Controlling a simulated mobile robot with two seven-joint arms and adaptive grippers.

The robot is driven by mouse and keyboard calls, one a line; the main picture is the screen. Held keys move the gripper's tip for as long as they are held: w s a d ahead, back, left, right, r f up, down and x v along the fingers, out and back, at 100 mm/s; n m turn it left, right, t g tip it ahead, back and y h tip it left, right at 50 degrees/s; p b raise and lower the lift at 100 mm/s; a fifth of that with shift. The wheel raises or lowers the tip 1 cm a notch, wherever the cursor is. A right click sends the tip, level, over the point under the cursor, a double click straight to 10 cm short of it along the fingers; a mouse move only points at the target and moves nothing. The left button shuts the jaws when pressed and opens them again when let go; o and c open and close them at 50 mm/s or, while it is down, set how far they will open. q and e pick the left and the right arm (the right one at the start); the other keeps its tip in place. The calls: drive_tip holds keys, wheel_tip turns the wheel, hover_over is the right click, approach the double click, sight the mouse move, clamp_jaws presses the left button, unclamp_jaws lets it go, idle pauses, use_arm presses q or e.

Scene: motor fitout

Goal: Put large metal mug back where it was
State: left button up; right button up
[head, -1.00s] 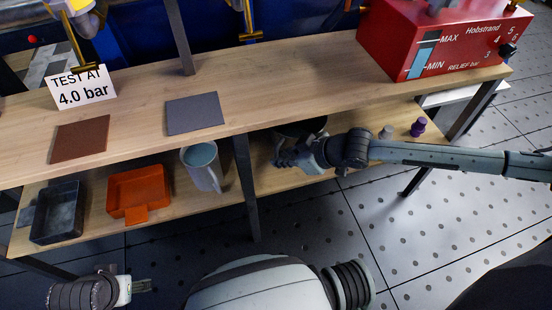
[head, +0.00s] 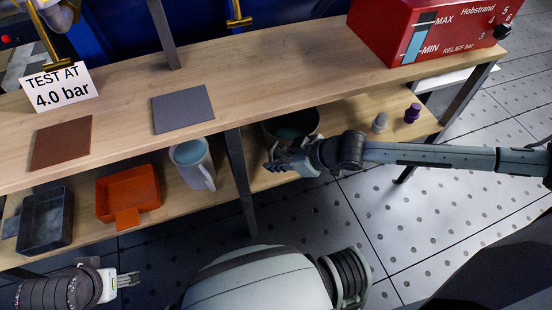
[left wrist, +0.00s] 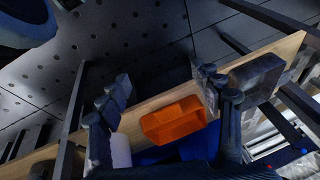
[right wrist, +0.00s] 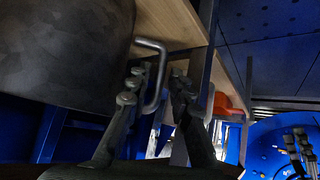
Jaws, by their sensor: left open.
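The large metal mug (head: 290,118) is dark and wide and stands on the lower shelf, right of the middle table leg. My right gripper (head: 275,164) is at its front side, partly covering it. In the right wrist view the mug (right wrist: 60,50) fills the upper left, and its bent handle (right wrist: 158,72) lies between the fingertips of my right gripper (right wrist: 155,88). These fingers stand apart with gaps beside the handle, so the gripper looks open around it. My left gripper (head: 130,280) is open and empty, low in front of the table; its fingers also show in the left wrist view (left wrist: 165,90).
A red box (head: 400,35) stands on top.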

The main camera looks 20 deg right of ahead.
drive_tip(key=shift+o, duration=0.4)
use_arm(q)
drive_tip(key=shift+w+f, duration=0.15)
drive_tip(key=shift+f, duration=0.3)
use_arm(e)
drive_tip(key=v, duration=1.2)
drive_tip(key=shift+s+d+r, duration=0.1)
drive_tip(key=shift+s, duration=0.05)
